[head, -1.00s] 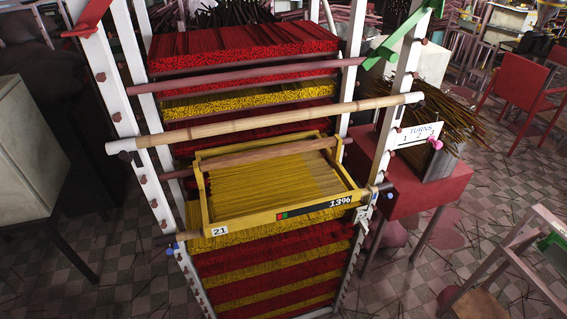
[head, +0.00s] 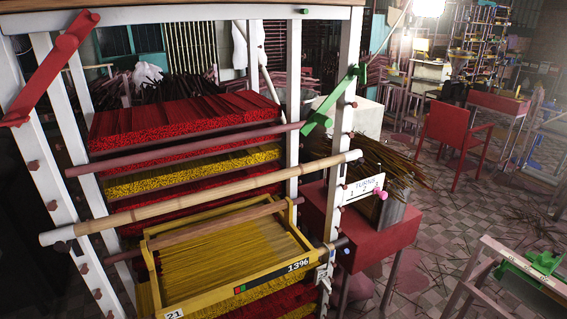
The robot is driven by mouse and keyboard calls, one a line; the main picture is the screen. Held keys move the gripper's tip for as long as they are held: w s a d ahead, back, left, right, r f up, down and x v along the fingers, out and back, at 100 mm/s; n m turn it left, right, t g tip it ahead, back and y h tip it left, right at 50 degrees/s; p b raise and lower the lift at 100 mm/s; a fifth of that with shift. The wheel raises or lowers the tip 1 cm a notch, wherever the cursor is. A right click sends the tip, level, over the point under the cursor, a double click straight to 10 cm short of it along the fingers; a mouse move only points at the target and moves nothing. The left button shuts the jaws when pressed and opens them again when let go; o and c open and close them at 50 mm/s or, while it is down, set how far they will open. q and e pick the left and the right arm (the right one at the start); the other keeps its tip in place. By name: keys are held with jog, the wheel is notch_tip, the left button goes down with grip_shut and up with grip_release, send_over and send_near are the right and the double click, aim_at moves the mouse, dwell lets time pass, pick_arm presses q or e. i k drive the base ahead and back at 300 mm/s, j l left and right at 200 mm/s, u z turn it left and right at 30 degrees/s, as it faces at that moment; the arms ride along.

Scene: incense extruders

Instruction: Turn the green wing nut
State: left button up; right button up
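A green two-armed piece (head: 318,122), shaped like a large wing nut or lever, sits on the white right post of the incense rack. It slants from lower left to upper right. A matching red piece (head: 52,72) is on the left post. Another green part (head: 545,262) sits on a pale frame at the lower right; its exact shape is hard to tell. A small "TURNS" sign (head: 361,188) with digits and a pink knob (head: 380,193) is on the right post below the green piece. Neither of my grippers is in view.
A red table (head: 365,240) stands right of the rack, holding a bundle of sticks (head: 385,165). A red chair (head: 458,140) stands farther back. Tiled floor (head: 425,240) is open between.

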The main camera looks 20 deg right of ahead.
aim_at(360, 72)
jog(key=i+l+z, duration=0.25)
jog(key=z, duration=0.25)
jog(key=i+j+z, duration=0.4)
jog(key=j+z, duration=0.25)
jog(key=l, duration=0.1)
